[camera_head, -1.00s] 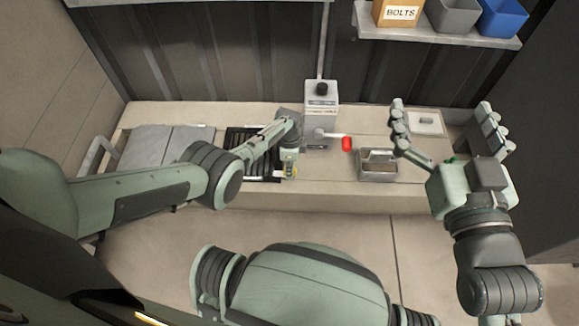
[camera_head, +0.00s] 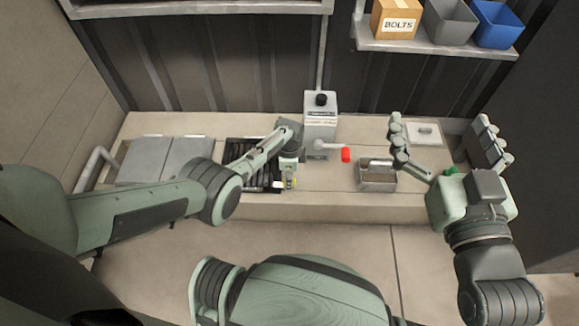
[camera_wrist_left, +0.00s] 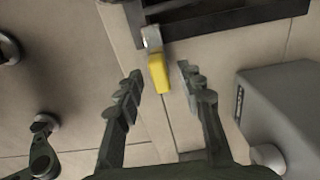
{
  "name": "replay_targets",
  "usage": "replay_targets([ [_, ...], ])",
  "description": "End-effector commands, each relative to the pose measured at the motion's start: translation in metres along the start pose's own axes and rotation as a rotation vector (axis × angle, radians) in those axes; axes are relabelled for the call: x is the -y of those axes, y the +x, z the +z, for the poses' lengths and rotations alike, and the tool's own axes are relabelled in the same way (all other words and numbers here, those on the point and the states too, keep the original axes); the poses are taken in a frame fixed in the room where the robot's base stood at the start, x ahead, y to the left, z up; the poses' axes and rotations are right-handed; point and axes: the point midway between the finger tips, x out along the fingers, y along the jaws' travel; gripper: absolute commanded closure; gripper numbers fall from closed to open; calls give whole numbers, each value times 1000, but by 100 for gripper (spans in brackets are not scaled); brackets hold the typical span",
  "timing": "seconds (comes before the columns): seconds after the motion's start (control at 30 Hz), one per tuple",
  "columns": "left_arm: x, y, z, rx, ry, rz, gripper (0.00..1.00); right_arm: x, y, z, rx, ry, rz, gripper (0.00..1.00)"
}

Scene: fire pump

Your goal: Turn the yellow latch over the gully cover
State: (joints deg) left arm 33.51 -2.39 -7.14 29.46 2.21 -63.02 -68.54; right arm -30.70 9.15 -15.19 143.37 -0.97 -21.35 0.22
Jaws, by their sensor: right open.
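The gully cover (camera_head: 250,152) is a black grating set in the ledge, left of the middle in the head view. The yellow latch (camera_wrist_left: 159,74) shows in the left wrist view beside the dark grating edge, with a metal pivot at its far end. My left gripper (camera_wrist_left: 160,88) is open, with one finger on each side of the latch's near end and visible gaps to both. In the head view this gripper (camera_head: 289,180) hides most of the latch. My right gripper (camera_head: 443,140) is open and empty over the right end of the ledge.
A grey pump box (camera_head: 320,120) with a black knob stands behind the latch. A red-tipped lever (camera_head: 346,155) and a metal tray (camera_head: 377,182) lie to its right. Grey slabs (camera_head: 165,158) lie left. A shelf with a bolts box (camera_head: 397,20) hangs above right.

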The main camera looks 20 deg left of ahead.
Motion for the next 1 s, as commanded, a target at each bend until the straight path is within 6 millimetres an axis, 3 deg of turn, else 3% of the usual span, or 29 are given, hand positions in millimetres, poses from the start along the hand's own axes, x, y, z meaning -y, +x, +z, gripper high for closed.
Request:
replay_targets([
  [0.17,0,-18,1,-1,0,-4,62,0,0,-1,-2,1,-1,0],
  [0.6,0,-100,0,-1,1,-4,62,0,0,-2,-3,1,-1,0],
  [0.8,-1,-114,0,0,1,0,62,0,0,-2,-3,1,-1,0],
  [1.0,0,-115,0,0,1,0,62,0,0,-2,-3,1,-1,0],
])
